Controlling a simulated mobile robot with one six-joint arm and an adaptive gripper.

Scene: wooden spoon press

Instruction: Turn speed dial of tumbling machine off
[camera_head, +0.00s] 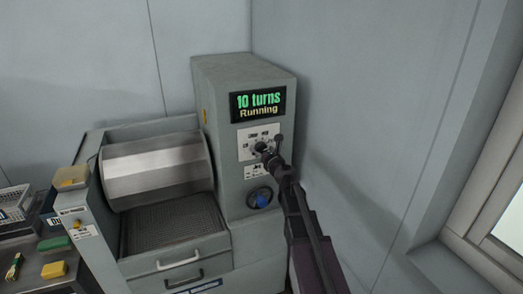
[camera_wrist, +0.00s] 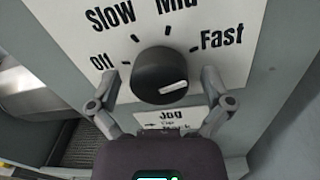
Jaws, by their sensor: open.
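The speed dial (camera_wrist: 160,72) is a round black knob on a white label marked Off, Slow, Mid and Fast. Its white pointer line is on the lower right of the face and points right, slightly below the Fast tick. My gripper (camera_wrist: 160,80) is open, with one finger on each side of the dial; a gap shows on both sides. In the head view my gripper (camera_head: 270,155) covers most of the dial. The tumbling machine (camera_head: 225,100) is grey, and its display (camera_head: 258,104) reads "10 turns" and "Running".
A Jog label (camera_wrist: 170,120) lies just below the dial. A blue knob (camera_head: 262,197) sits lower on the same panel. The metal drum (camera_head: 155,170) is to the left, above a drawer (camera_head: 178,262). A wall and a window (camera_head: 490,230) are to the right.

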